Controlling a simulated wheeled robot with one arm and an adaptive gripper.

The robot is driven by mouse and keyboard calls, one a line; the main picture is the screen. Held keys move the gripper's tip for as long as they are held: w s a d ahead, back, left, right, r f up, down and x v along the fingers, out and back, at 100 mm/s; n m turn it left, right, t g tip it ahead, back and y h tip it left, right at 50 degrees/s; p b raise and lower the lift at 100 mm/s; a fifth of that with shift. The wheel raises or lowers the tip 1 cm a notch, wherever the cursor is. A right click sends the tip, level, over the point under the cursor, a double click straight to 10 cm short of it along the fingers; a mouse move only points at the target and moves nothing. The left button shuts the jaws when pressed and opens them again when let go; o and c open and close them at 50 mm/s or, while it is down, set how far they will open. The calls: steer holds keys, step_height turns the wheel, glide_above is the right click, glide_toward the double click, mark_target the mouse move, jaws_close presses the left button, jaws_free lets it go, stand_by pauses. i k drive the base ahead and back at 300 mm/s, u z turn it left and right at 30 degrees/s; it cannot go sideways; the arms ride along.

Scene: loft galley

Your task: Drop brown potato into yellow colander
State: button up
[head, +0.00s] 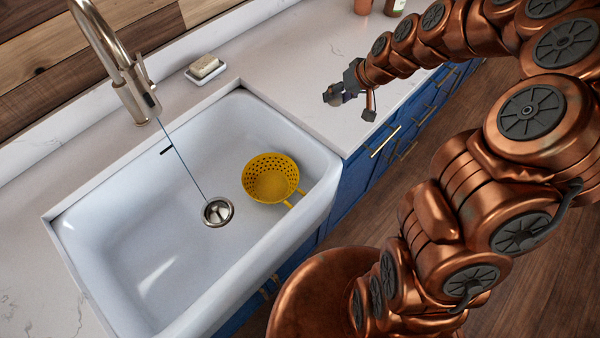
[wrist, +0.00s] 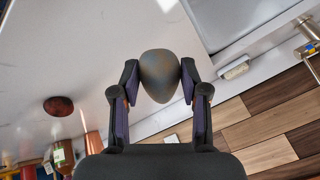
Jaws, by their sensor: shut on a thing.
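My gripper (head: 345,92) is over the counter to the right of the sink in the head view. In the wrist view my gripper (wrist: 158,88) is shut on the brown potato (wrist: 159,72), a smooth, dull grey-brown oval held between both fingers. In the head view the potato is hard to tell from the dark fingers. The yellow colander (head: 270,178), round and perforated with a handle, sits in the right part of the sink, apart from my gripper and to its lower left. No contents show in it.
The white sink (head: 130,235) has a drain (head: 217,211) and a tall faucet (head: 128,80) with a thin water stream. A soap dish (head: 205,70) stands behind it. A reddish-brown round item (wrist: 58,106) and bottles (wrist: 62,154) are on the counter.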

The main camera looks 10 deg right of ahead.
mark_target(279, 180)
steer(key=z, duration=0.3)
steer(key=k, duration=1.05)
steer(key=u, duration=1.7)
steer(key=i, duration=0.5)
steer(key=z, duration=0.05)
